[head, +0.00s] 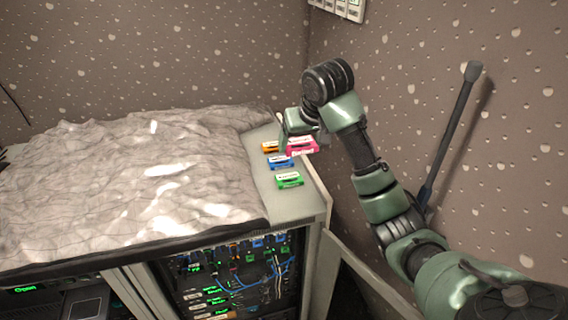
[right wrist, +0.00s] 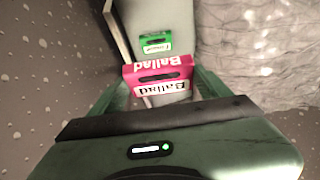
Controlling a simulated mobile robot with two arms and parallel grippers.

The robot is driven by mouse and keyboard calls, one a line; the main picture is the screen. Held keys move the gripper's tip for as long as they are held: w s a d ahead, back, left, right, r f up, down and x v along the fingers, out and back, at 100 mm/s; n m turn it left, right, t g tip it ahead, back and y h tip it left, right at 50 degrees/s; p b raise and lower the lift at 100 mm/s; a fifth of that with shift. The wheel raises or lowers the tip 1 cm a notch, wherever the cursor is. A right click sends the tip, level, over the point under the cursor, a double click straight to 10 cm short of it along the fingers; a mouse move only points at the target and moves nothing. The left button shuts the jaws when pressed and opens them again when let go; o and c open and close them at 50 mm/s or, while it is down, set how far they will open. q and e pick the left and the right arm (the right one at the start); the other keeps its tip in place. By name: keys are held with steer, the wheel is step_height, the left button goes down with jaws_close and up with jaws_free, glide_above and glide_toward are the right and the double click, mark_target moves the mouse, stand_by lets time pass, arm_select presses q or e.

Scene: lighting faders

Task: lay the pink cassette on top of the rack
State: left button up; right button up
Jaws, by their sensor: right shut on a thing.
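The pink cassette (head: 303,148) is in my right gripper (head: 299,143), near the far right end of the rack top. It also shows in the right wrist view (right wrist: 158,78), between the two green fingers, with "Ballad" on its label. The gripper is shut on it; whether the cassette touches the surface below cannot be told. The rack (head: 312,200) has a bare pale top strip at its right end. My left gripper is not in view.
A green cassette (head: 289,180), a blue cassette (head: 280,162) and an orange cassette (head: 270,146) lie on the rack's top strip. A crumpled grey cover (head: 120,185) spreads over the rest of the top. A textured wall stands close on the right, with a dark rod (head: 452,125) against it.

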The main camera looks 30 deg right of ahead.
steer(key=p, duration=0.2)
glide_above(298, 201)
steer(key=s, duration=0.2)
step_height(298, 201, down, 8)
steer(key=f, duration=0.2)
steer(key=f+p, duration=0.1)
steer(key=f, duration=0.4)
steer(key=shift+w+a, duration=0.1)
steer(key=shift+a, duration=0.15)
steer(key=shift+f+p, duration=0.3)
steer(key=shift+f, duration=0.05)
step_height(298, 201, down, 4)
steer(key=shift+f+p, duration=0.1)
steer(key=shift+p, duration=0.45)
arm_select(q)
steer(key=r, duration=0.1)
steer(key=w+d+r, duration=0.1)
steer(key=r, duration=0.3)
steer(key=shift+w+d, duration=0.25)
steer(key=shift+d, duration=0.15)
arm_select(e)
steer(key=shift+f, duration=0.1)
steer(key=shift+f, duration=0.2)
steer(key=o, duration=1.4)
steer(key=shift+c, duration=0.2)
